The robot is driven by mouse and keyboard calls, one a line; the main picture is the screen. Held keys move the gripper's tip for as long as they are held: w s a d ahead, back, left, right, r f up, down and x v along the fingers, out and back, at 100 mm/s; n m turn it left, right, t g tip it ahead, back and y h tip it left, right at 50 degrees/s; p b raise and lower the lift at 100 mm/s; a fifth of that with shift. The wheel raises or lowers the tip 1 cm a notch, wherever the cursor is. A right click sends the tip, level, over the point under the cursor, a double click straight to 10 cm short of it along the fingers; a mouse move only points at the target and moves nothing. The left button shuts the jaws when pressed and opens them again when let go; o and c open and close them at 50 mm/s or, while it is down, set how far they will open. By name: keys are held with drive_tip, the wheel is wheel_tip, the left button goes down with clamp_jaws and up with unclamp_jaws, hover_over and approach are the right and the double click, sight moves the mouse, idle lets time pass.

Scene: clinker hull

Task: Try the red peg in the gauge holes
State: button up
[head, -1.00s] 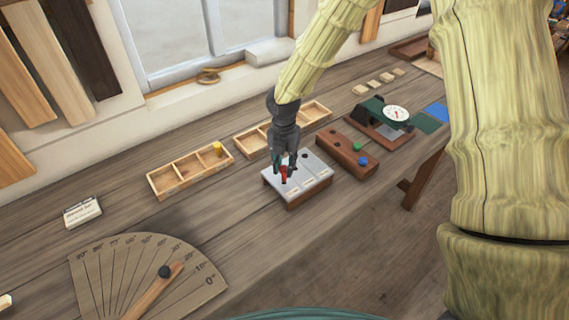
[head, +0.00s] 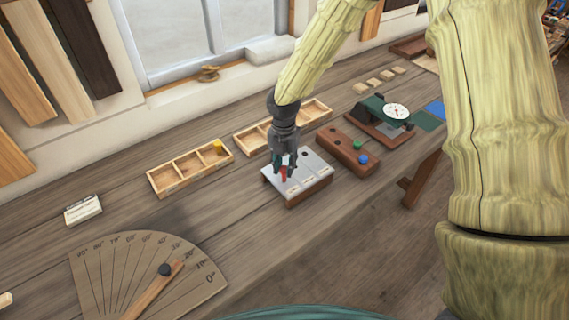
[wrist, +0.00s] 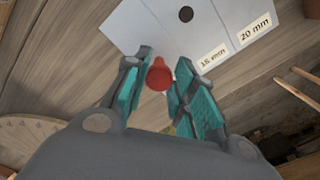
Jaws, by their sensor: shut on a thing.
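The red peg (head: 283,174) is between the fingers of my gripper (head: 284,167), over the near left part of the gauge block (head: 315,176). The gauge block has a pale grey top plate on a brown wooden base, with printed size labels. In the wrist view the red peg (wrist: 160,76) shows between the teal finger pads of my gripper (wrist: 158,92), which is shut on it.
A brown peg rack (head: 347,152) with a green and a blue peg stands to the right. Behind are two wooden compartment trays, one (head: 190,172) holding a yellow peg. A dial gauge (head: 390,117) is farther right. A protractor board (head: 140,275) lies at front left.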

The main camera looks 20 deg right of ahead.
drive_tip(key=shift+f, duration=0.2)
idle(0.3)
drive_tip(key=shift+r, duration=0.1)
drive_tip(key=shift+r+p, duration=1.6)
drive_tip(key=shift+f, duration=0.15)
drive_tip(key=shift+f+b, duration=0.4)
drive_tip(key=shift+f, duration=0.5)
drive_tip(key=shift+f, duration=0.7)
drive_tip(key=shift+r, duration=0.2)
idle(0.3)
drive_tip(key=shift+r+p, duration=0.75)
drive_tip(key=shift+r, duration=0.75)
